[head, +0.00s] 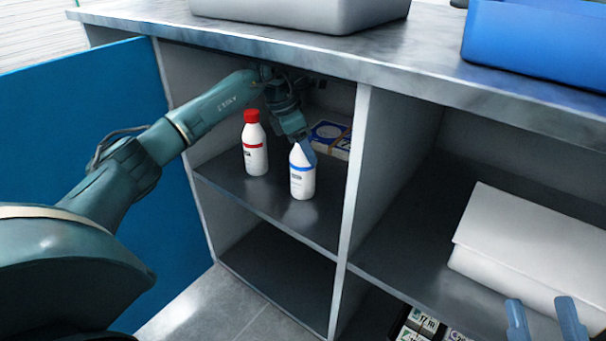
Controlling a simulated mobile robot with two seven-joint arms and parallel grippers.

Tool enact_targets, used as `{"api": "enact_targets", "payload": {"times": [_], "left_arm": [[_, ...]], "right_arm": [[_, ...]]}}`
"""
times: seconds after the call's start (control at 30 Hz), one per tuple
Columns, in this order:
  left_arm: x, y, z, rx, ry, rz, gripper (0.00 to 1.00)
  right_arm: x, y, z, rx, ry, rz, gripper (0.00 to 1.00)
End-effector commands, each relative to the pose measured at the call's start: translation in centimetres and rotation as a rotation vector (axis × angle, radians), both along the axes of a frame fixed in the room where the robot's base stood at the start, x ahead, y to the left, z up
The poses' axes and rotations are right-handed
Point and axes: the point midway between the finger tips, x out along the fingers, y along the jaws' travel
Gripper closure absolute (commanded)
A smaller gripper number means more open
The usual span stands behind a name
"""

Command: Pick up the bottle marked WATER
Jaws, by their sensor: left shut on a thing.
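On the upper shelf of the left cabinet bay stand two white bottles. One has a red cap and a red label band (255,147). The other has a blue label band (302,178) and stands to its right, nearer the shelf's front edge. The print on both labels is too small to read. My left gripper (301,152) reaches into the bay from above and is shut on the top of the blue-banded bottle, hiding its cap. That bottle looks upright, and I cannot tell whether it touches the shelf. My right gripper (545,319) is at the bottom right, fingers apart and empty.
Small boxes (330,137) sit behind the blue-banded bottle. A divider (352,180) stands to its right, and the countertop (300,50) overhangs the bay. A blue door (80,150) is open at left. A white box (520,245) fills part of the right bay.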

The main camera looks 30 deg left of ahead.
Motion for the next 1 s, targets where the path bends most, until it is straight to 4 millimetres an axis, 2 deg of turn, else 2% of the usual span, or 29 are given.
{"api": "enact_targets", "payload": {"times": [0.07,0.5,1.0], "left_arm": [[-0.02,0.01,-0.03,0.001,0.001,0.000,0.64],[-0.09,0.08,-0.21,0.003,0.006,0.000,1.00],[-0.14,0.15,-0.33,0.005,0.009,0.001,1.00]], "right_arm": [[0.00,0.00,-0.02,0.001,0.001,-0.002,0.64],[0.00,-0.01,-0.05,0.002,0.002,-0.002,0.64],[0.00,-0.01,-0.05,0.002,0.002,-0.001,0.64]]}}
